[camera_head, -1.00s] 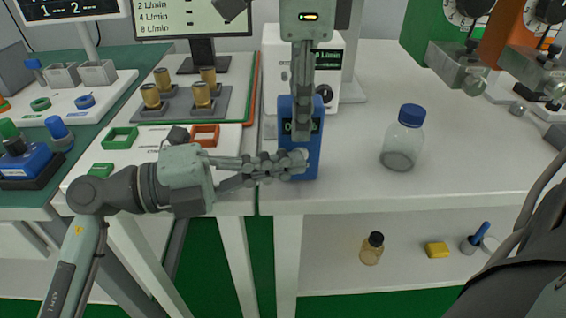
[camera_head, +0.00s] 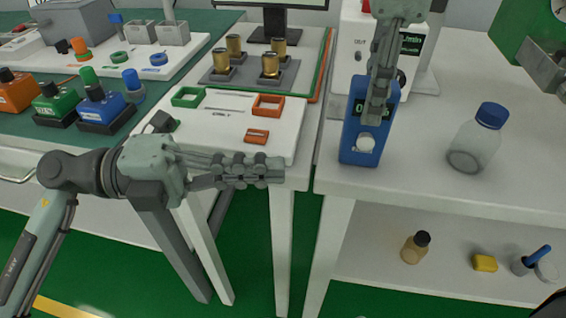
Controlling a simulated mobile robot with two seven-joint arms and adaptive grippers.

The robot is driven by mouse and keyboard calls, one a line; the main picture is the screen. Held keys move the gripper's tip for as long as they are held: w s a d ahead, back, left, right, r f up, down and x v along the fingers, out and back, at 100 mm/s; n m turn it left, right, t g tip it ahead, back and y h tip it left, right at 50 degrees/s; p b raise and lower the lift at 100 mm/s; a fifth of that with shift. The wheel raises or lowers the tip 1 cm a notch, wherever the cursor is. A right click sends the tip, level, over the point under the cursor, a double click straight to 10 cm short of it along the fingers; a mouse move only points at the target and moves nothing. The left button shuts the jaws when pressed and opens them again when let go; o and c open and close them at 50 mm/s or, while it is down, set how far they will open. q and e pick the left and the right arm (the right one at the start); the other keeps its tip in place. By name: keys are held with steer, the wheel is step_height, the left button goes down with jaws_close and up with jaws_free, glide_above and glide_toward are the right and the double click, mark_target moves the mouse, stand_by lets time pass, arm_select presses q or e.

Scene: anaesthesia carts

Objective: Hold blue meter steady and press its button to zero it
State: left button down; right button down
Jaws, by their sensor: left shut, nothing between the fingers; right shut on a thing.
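The blue meter (camera_head: 351,148) stands upright near the front edge of the white table on the right. Its dark display with green digits is partly covered by my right gripper. Its round pale button (camera_head: 366,142) shows low on the front face and is uncovered. My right gripper (camera_head: 376,112) reaches down from above and is shut on the upper part of the meter. My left gripper (camera_head: 280,171) is shut and empty. It appears left of the meter, apart from it, in front of the white board's edge.
A clear bottle with a blue cap (camera_head: 476,140) stands right of the meter. A white board (camera_head: 222,128) with green and orange frames lies to the left. A small brown bottle (camera_head: 415,248) and a yellow block (camera_head: 485,263) sit on the lower shelf. A gap separates the tables.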

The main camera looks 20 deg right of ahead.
stand_by(0.4)
steer(key=c, duration=1)
jaws_free()
steer(key=shift+w, duration=0.1)
step_height(320, 180, up, 11)
steer(key=shift+r, duration=0.45)
